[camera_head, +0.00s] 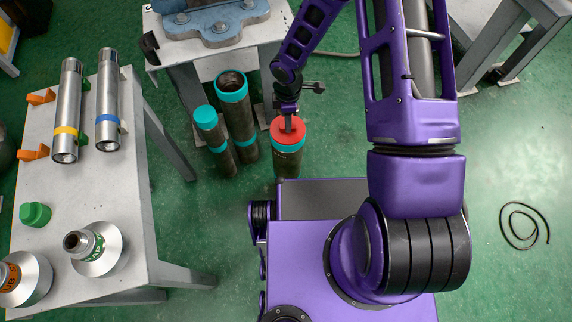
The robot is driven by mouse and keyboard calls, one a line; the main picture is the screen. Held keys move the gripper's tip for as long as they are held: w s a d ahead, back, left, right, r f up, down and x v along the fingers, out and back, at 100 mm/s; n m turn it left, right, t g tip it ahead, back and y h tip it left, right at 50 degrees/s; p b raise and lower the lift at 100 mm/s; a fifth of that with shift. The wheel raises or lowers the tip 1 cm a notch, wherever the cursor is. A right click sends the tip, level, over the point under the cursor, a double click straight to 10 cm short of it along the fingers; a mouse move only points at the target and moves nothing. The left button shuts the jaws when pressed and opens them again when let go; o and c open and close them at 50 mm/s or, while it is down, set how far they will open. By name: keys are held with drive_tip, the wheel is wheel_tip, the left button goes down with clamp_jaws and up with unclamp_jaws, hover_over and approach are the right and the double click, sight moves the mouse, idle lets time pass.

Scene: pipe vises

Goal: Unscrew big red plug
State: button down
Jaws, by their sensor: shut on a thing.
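The big red plug (279,132) sits in the top of a dark upright pipe (287,164) with a teal band, standing on the green floor just beyond my base. My gripper (288,122) reaches down from above and is shut on the plug's upper part, near its middle. The fingertips are small in this view, and the grip itself is partly hidden. The plug looks level on the pipe's end.
Two dark pipes with teal ends, one open (233,112) and one capped (212,140), stand left of the plugged pipe. A table (140,195) at left holds metal cylinders and a green cap (35,214). A vise stand (214,50) is behind. A cable (520,226) lies on open floor.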

drive_tip(key=n+p, duration=0.1)
drive_tip(key=n, duration=0.2)
drive_tip(key=shift+r, duration=0.2)
drive_tip(key=n+p, duration=0.2)
drive_tip(key=n, duration=0.3)
drive_tip(key=shift+p, duration=0.3)
drive_tip(key=n+p, duration=0.1)
drive_tip(key=n, duration=0.2)
drive_tip(key=shift+f+n+p, duration=0.15)
drive_tip(key=shift+n+p, duration=0.3)
drive_tip(key=shift+n, duration=0.75)
drive_tip(key=c, duration=0.7)
unclamp_jaws()
